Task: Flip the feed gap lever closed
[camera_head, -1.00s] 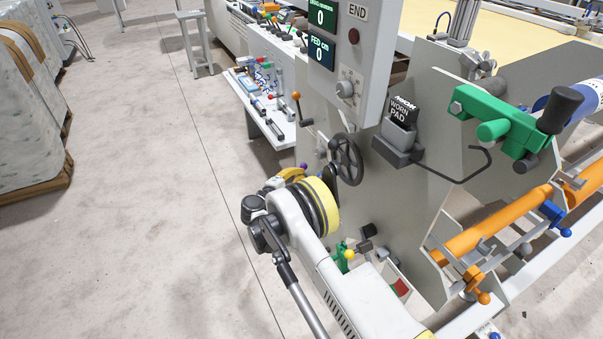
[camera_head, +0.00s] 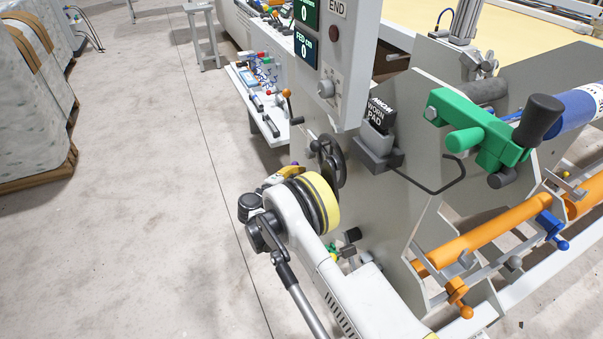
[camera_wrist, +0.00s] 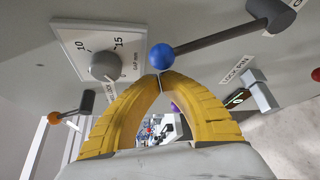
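A lever with a blue ball knob (camera_wrist: 161,56) on a dark rod (camera_wrist: 215,38) runs from a dark hub (camera_wrist: 270,12) at the upper right in the wrist view. Beside it is a white plate (camera_wrist: 128,42) marked GAP mm with a grey knob (camera_wrist: 104,66). The lever's own label is cut off at the picture's edge. My gripper (camera_wrist: 160,74) has its yellow fingers arched together, tips meeting just below the blue ball. Nothing shows between the tips; contact with the ball is unclear. In the head view my arm hides most of my gripper, and the blue knob is not visible.
A grey pin by the LOCK PIN label (camera_wrist: 262,97) is at right, and an orange-knobbed lever (camera_wrist: 54,118) at left. In the head view, a black handwheel (camera_head: 331,160), control box (camera_head: 350,70) and green clamp (camera_head: 480,135) crowd the machine.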

